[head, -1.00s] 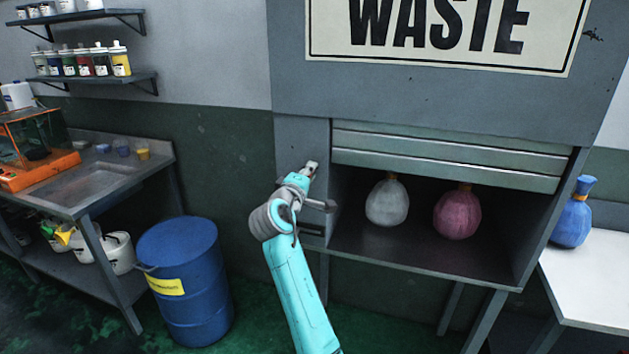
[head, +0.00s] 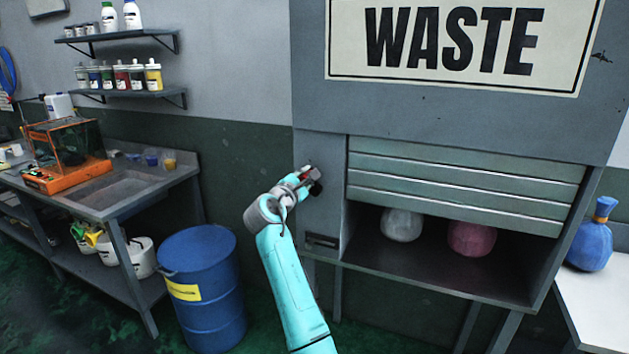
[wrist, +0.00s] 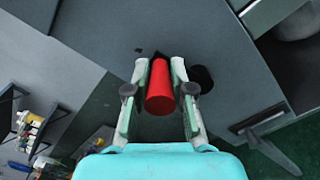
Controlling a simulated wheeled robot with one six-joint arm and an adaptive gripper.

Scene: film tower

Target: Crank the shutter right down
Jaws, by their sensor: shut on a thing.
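The slatted grey-green shutter (head: 463,195) hangs partway down the front of the waste cabinet, with a gap below it. Through the gap show the lower parts of a white bag (head: 401,225) and a pink bag (head: 472,238). My gripper (head: 308,178) is at the grey panel left of the shutter. In the wrist view my gripper (wrist: 160,85) is shut on a red cylindrical crank handle (wrist: 160,88), one finger on each side. The crank's arm behind the handle is mostly hidden.
A blue drum (head: 203,290) stands on the floor left of my arm. A sink bench (head: 110,185) is farther left under wall shelves. A blue bag (head: 592,240) sits on a white table (head: 590,305) at right.

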